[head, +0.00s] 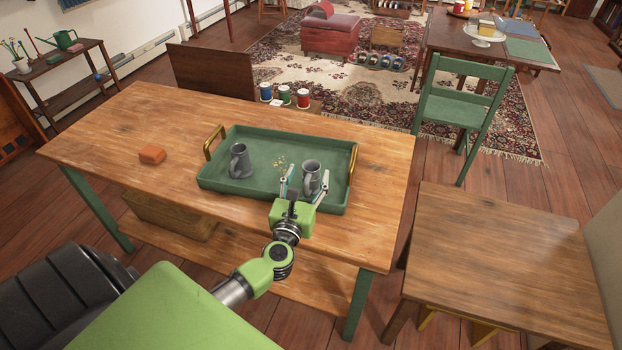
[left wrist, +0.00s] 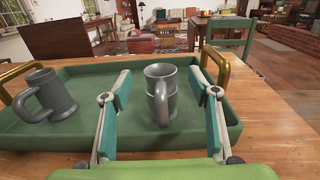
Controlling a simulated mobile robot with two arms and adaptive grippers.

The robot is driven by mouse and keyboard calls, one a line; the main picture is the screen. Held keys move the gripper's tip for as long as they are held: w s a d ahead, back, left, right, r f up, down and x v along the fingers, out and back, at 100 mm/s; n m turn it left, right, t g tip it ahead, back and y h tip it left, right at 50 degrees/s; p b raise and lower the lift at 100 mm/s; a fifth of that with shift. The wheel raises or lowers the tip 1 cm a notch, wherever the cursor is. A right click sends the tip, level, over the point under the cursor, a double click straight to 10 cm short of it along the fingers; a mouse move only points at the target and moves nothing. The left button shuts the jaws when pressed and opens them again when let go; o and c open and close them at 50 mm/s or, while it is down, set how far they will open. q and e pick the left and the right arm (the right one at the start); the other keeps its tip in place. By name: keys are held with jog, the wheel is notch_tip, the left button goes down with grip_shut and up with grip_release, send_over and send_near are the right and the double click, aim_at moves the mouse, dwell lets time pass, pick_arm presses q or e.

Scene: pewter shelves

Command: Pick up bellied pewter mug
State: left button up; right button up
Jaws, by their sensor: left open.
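Two grey pewter mugs stand upright in a green tray (head: 262,197) on the wooden table. The right mug (head: 312,173) has rounded sides and looks like the bellied one; in the left wrist view this mug (left wrist: 160,92) is centred, its handle facing me. The other mug (head: 240,162) stands to the left and widens toward its base; it also shows in the left wrist view (left wrist: 50,92). My left gripper (head: 304,182) is open, its fingers pointing at the right mug, one on each side in the wrist view. Contact cannot be made out. My right gripper is out of view.
The tray has raised walls and brass handles (head: 352,165) at both ends. An orange block (head: 152,155) lies on the table left of the tray. A lower wooden table (head: 505,255) stands at the right. The tray's middle holds only small yellowish crumbs or marks.

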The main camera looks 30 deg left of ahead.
pick_arm(q)
jog(key=shift+x, duration=1.25)
jog(key=c, duration=1.3)
jog(key=shift+c, duration=0.2)
